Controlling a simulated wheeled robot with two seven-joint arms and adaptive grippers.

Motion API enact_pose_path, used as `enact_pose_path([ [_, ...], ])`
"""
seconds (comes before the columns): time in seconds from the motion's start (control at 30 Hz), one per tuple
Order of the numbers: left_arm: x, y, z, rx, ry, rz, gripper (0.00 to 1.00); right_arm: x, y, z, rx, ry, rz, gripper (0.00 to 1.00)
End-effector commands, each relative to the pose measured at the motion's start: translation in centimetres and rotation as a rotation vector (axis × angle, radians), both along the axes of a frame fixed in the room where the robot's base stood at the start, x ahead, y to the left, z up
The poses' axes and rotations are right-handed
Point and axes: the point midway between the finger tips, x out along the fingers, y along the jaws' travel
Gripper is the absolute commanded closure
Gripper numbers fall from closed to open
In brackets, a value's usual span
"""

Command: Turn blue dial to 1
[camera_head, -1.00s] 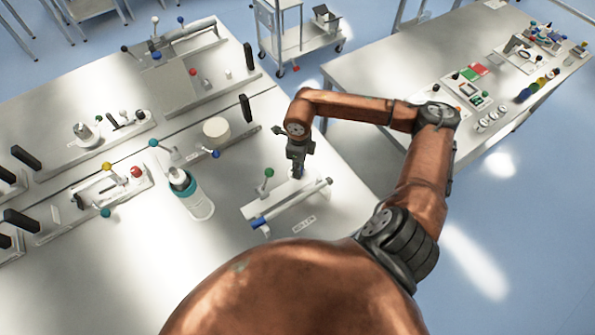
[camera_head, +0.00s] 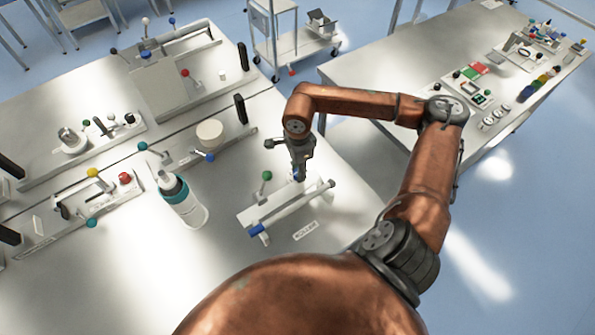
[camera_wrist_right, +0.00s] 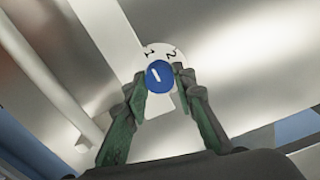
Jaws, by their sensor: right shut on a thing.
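The blue dial (camera_wrist_right: 159,76) sits on a pale plate (camera_wrist_right: 163,50) marked 1 and 2 in the right wrist view. Its white mark tilts up and slightly left, roughly toward the 1. The fingers of my right gripper (camera_wrist_right: 162,85) are shut on the dial, one on each side. In the head view my right gripper (camera_head: 299,174) points down at the roller unit (camera_head: 285,208); the dial is mostly hidden there by the fingers. My left gripper is not in view.
A green-knobbed lever (camera_head: 266,176) stands left of my right gripper. A white and teal bottle (camera_head: 183,202) stands further left. Several other lever units cover the table's left side.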

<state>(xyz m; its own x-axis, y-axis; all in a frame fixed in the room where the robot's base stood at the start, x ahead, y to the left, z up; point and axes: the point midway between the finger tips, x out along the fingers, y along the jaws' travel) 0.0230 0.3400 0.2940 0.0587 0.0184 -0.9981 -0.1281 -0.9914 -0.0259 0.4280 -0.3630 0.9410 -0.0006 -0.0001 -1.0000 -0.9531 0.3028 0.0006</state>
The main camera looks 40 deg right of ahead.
Motion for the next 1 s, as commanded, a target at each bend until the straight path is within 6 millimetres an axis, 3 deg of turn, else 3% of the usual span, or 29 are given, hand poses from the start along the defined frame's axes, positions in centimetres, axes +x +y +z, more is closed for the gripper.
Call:
enact_pose_path([
  [0.5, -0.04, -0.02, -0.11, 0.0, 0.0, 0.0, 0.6, 0.07, -0.01, 0.09, -0.001, -0.002, 0.017, 1.0],
  [0.53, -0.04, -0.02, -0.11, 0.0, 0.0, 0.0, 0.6, 0.07, -0.01, 0.09, -0.001, -0.002, 0.017, 0.74],
  [0.77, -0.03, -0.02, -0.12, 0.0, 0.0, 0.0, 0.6, 0.05, -0.02, 0.05, 0.0, -0.001, 0.016, 0.58],
  [1.0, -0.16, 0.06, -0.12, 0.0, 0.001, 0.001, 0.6, 0.03, -0.01, 0.06, 0.0, -0.001, 0.015, 0.58],
])
